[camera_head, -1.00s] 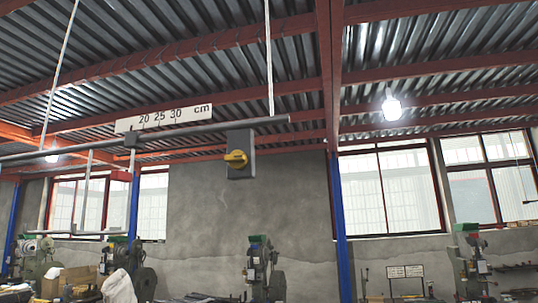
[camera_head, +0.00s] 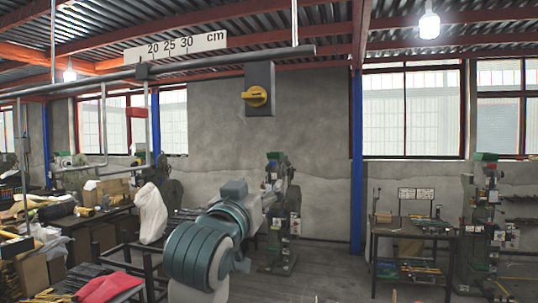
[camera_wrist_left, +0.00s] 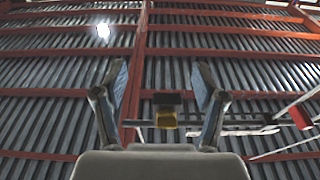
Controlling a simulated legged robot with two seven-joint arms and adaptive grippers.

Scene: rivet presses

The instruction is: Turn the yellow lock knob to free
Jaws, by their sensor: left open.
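The yellow lock knob (camera_head: 256,96) is on a dark grey box (camera_head: 260,74) hanging below a grey rail, near the top middle of the head view. Its grip lies roughly crosswise there. In the left wrist view, the knob (camera_wrist_left: 166,119) and its dark box (camera_wrist_left: 167,99) appear between the fingers, farther off. My left gripper (camera_wrist_left: 160,68) is open, its two fingers spread and nothing between them. In the head view, my teal and grey left arm is low in the middle, below the knob and apart from it. My right gripper is not in view.
The grey rail (camera_head: 200,65) runs across the upper left, with a white centimetre scale (camera_head: 176,48) above it. Presses (camera_head: 280,210) and a cluttered bench (camera_head: 70,215) stand behind. A blue post (camera_head: 356,160) is right of the knob. Open air surrounds the box's underside.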

